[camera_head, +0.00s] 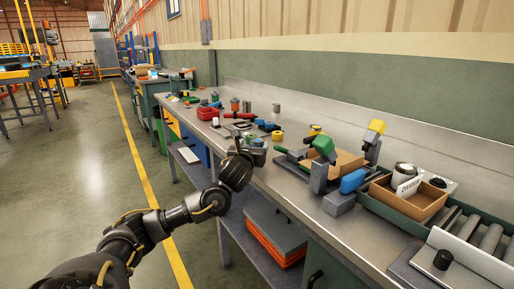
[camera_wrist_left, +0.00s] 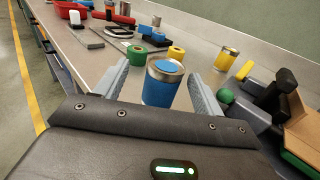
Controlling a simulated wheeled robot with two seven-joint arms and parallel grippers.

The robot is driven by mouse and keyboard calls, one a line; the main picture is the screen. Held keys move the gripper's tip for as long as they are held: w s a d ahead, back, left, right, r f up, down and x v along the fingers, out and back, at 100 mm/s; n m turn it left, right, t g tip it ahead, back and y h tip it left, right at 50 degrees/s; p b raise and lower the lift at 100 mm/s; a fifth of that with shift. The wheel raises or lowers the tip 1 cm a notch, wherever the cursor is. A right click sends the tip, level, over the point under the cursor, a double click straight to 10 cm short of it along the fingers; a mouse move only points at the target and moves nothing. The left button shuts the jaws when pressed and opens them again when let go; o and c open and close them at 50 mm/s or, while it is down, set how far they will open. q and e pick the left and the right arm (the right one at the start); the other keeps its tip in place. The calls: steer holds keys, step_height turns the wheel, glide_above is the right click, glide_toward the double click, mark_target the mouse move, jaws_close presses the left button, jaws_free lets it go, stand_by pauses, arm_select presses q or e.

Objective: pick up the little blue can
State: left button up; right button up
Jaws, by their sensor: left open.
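The little blue can (camera_wrist_left: 160,92) stands upright on the workbench in the left wrist view, with a metallic rim and a blue top. My left gripper (camera_wrist_left: 157,76) is open, with one grey finger on each side of the can and gaps visible beside it. The can's lower part is hidden behind the gripper body. In the head view my left gripper (camera_head: 255,146) is over the bench's front edge, and I cannot make out the can there. My right gripper is in neither view.
A green tape roll (camera_wrist_left: 137,54) and a yellow roll (camera_wrist_left: 176,52) lie beyond the can. In the head view, a cardboard box (camera_head: 409,204) sits farther right by rollers.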

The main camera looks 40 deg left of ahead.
mark_target(258, 139)
arm_select(q)
steer(key=x, duration=0.2)
steer(key=p+x, duration=0.1)
steer(key=x, duration=0.1)
steer(key=shift+w+d+r, duration=0.1)
steer(key=shift+w+d, duration=0.1)
steer(key=shift+d, duration=0.15)
steer(key=shift+w+a, duration=0.3)
steer(key=shift+w, duration=0.15)
steer(key=c, duration=1.1)
steer(key=shift+c, duration=0.2)
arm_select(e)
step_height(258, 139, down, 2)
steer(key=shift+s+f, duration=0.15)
